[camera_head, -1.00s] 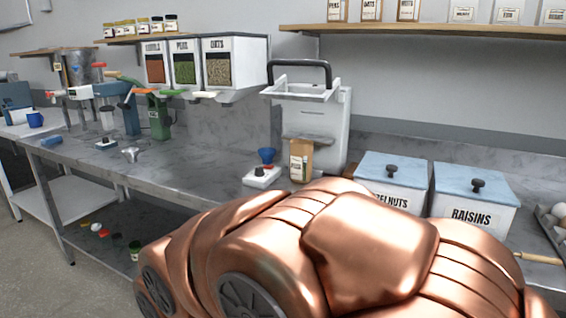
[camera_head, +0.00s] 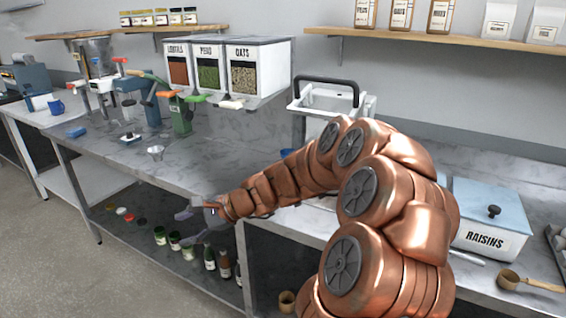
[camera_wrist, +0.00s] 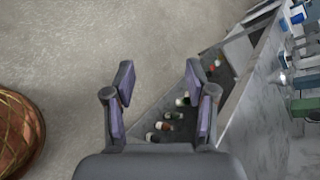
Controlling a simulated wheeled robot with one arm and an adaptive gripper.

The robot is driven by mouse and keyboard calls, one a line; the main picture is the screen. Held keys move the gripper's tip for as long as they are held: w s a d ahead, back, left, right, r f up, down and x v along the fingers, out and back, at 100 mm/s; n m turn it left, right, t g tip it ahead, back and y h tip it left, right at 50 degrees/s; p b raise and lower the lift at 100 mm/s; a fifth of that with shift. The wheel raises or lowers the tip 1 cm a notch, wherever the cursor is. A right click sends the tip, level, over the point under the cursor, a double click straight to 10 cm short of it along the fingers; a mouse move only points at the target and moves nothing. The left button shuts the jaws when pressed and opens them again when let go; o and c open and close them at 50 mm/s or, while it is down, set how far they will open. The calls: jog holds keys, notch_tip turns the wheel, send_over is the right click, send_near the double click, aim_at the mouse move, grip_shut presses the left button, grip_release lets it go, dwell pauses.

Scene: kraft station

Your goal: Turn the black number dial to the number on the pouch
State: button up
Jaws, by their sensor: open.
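My gripper (camera_head: 194,213) is open and empty, past the front edge of the counter and above the lower shelf. In the wrist view its two fingers (camera_wrist: 160,85) are spread, with floor and the bottles of the lower shelf beyond them. The black dial on its white base and the brown pouch on the counter are hidden behind my copper arm in the head view. A bit of the blue funnel (camera_head: 286,152) that stood by the dial shows above the arm. No number can be read.
The white machine with a black handle (camera_head: 325,82) stands behind my arm. Grain dispensers (camera_head: 265,52), a green grinder (camera_head: 181,118) and a metal cup (camera_head: 155,152) are left. The raisins bin (camera_head: 478,243) and a wooden scoop (camera_head: 508,279) are right. Bottles (camera_head: 210,257) stand below.

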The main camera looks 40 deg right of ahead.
jog(key=w+d+r+m+t+h+p, duration=0.15)
jog(key=d+m, duration=0.35)
jog(key=d, duration=0.6)
jog(key=w+d+r+m+t+h+p, duration=0.1)
jog(key=d+m+t+h+p, duration=0.3)
jog(key=d, duration=0.6)
jog(key=s+d+f+m+h, duration=0.1)
jog(key=d+m, duration=0.2)
jog(key=d, duration=0.2)
jog(key=s+d+f+m+h+p, duration=0.1)
jog(key=s+d+m, duration=0.1)
jog(key=d, duration=0.3)
jog(key=s+d+m+g+h, duration=0.1)
jog(key=s+d+m+h, duration=0.1)
jog(key=d, duration=0.3)
jog(key=shift+d+f+m, duration=0.1)
jog(key=shift+f+m, duration=0.3)
jog(key=shift+m, duration=0.5)
jog(key=shift+w+d+f+p, duration=0.15)
jog(key=shift+w+p, duration=0.05)
jog(key=shift+p, duration=0.1)
jog(key=shift+p+x, duration=0.8)
jog(key=shift+x, duration=2.75)
grip_shut()
